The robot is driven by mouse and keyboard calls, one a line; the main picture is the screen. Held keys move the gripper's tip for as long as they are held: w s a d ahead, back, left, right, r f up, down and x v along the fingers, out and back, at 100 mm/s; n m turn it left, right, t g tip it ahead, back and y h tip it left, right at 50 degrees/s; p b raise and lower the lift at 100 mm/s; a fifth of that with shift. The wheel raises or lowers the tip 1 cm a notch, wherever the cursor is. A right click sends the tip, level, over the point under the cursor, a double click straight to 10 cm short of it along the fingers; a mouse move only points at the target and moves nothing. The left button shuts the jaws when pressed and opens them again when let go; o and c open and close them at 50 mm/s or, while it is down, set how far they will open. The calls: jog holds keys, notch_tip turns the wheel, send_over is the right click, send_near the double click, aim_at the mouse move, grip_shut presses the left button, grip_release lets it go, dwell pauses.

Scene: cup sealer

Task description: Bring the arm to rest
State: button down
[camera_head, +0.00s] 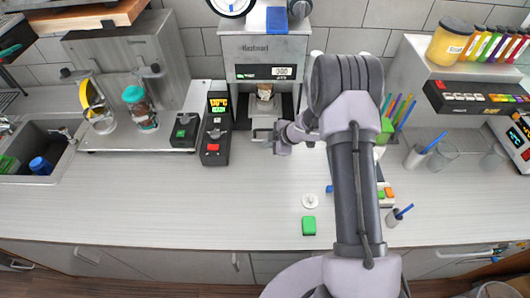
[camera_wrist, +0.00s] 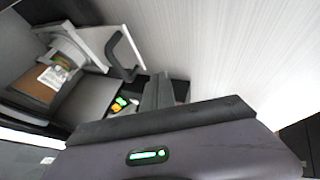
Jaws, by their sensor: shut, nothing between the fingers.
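My gripper (camera_head: 279,137) is low in front of the cup sealer (camera_head: 265,58), to the right of its pull handle (camera_head: 260,134). In the wrist view, its dark fingers (camera_wrist: 158,92) are together with nothing between them. The handle (camera_wrist: 126,58) shows beyond and to their left, with a visible gap between them. A cup with a printed label (camera_head: 264,92) sits inside the sealer; it also shows in the wrist view (camera_wrist: 56,74). My arm reaches forward over the right half of the counter and hides part of it.
A black control box (camera_head: 214,130) with a red button stands left of the sealer. A white disc (camera_head: 310,201) and a green block (camera_head: 309,226) lie near the counter's front edge. The left front counter (camera_head: 130,200) is clear.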

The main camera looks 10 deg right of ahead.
jog(key=d+r+m+t+h+b, duration=0.35)
jog(key=d+r+m+b, duration=0.3)
jog(key=r+b, duration=0.4)
jog(key=s+d+r+m+h+b, duration=0.2)
jog(key=s+r+m+h+b, duration=0.1)
jog(key=s+m+b, duration=0.15)
jog(key=s+a+f+m+g+y+b, duration=0.1)
jog(key=s+a+f+m+b, duration=0.1)
jog(key=s, duration=0.8)
jog(key=s+a+f+m+g+y+b, duration=0.1)
jog(key=s+a+m+b, duration=0.3)
jog(key=s, duration=0.5)
jog(key=s+a+f+m+g+y+b, duration=0.1)
jog(key=s+a+f+m+y+b, duration=0.1)
jog(key=s+a+b, duration=0.4)
jog(key=s+f+m, duration=0.1)
jog(key=s+m, duration=0.1)
jog(key=s, duration=0.2)
jog(key=shift+s+a+f+g, duration=0.2)
jog(key=shift+s+a+g, duration=0.1)
jog(key=shift+g, duration=0.05)
